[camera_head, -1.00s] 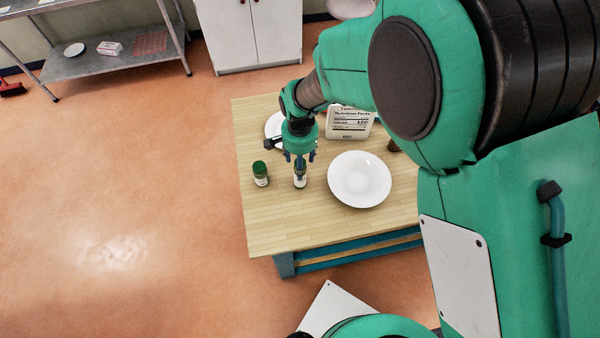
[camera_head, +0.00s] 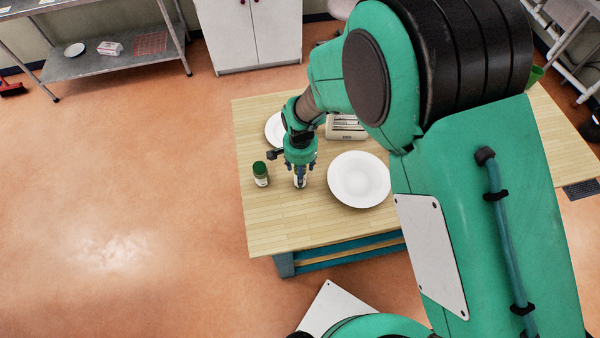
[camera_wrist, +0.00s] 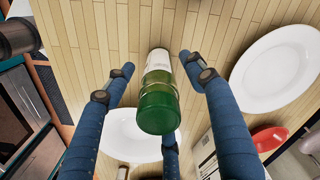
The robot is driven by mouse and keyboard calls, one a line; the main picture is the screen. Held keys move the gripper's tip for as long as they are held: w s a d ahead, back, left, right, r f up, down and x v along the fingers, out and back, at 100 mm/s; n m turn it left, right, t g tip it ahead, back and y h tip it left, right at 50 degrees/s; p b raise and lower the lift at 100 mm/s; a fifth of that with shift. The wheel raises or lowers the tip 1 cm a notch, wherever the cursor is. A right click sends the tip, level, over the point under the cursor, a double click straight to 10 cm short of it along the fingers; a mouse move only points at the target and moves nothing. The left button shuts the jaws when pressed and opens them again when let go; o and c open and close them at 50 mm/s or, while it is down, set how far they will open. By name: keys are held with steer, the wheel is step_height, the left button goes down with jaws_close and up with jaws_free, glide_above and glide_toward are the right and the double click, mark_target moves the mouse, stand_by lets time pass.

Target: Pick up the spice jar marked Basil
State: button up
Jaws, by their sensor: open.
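A spice jar with a green lid and a pale label (camera_wrist: 158,95) stands between the spread fingers of my gripper (camera_wrist: 155,80) in the wrist view. The fingers are open, with gaps on both sides of the jar.
A wide white plate (camera_head: 359,180) lies close to the right of my gripper. Another white plate (camera_head: 274,128) and a white box (camera_head: 345,127) are behind it. A red object (camera_wrist: 268,138) shows in the wrist view. The wooden table's (camera_head: 285,228) front is clear.

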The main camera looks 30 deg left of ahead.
steer(key=shift+f, duration=0.85)
jaws_close()
steer(key=shift+r, duration=0.2)
steer(key=shift+r, duration=0.5)
steer(key=s+d+r+b, duration=0.1)
steer(key=s+d+r, duration=0.2)
steer(key=s+d, duration=0.7)
steer(key=shift+d+r, duration=0.35)
steer(key=shift+d, duration=0.8)
